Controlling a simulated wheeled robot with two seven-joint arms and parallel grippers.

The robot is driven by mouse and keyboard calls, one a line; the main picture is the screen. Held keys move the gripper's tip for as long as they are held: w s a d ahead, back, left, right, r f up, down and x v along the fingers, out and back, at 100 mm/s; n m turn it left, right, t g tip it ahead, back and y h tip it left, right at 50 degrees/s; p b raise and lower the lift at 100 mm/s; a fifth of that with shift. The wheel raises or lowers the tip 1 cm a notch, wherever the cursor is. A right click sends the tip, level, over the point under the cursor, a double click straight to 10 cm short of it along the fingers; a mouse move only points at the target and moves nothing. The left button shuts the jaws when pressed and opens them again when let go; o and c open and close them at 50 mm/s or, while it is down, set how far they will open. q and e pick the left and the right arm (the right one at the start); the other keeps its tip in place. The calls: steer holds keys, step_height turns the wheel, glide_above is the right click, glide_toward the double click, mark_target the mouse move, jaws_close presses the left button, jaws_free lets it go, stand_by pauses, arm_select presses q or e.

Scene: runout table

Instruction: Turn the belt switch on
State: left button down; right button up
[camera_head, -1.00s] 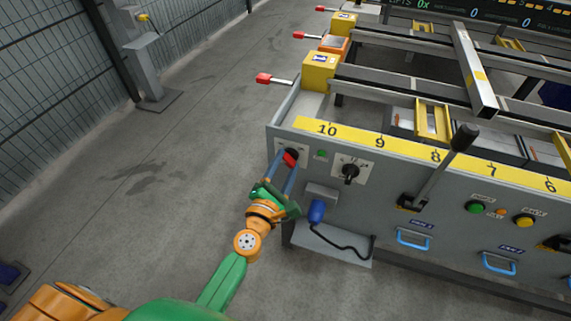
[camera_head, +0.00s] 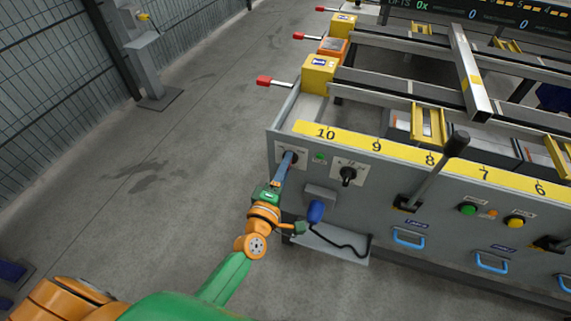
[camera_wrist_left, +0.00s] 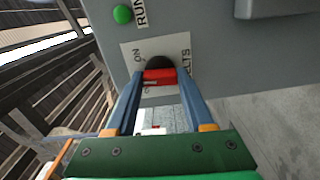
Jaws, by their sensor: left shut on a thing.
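The belt switch (camera_wrist_left: 160,76) is a black round knob with a red handle on a white plate (camera_wrist_left: 131,48). Lettering beside it reads "ON" and, partly covered, "…LTS". In the left wrist view the red handle lies crosswise between the two blue fingers. My left gripper (camera_wrist_left: 161,78) is shut on that handle, one finger at each end. In the head view my left gripper (camera_head: 289,158) reaches the switch plate at the machine's left end, its fingers seen nearly edge-on and hiding the red handle. My right gripper is not in view.
A green lamp (camera_wrist_left: 122,14) marked "RUN" is beside the switch. A black rotary switch (camera_head: 348,175) and a lever (camera_head: 435,172) are farther right on the grey panel. A blue plug (camera_head: 316,211) with a black cable is below. Open floor lies left.

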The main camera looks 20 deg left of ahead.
arm_select(q)
steer(key=shift+m+p, duration=1.25)
steer(key=shift+m, duration=2.85)
steer(key=shift+c, duration=1.4)
jaws_free()
steer(key=s, duration=0.7)
steer(key=shift+p, duration=0.45)
steer(key=shift+s+a+f, duration=0.1)
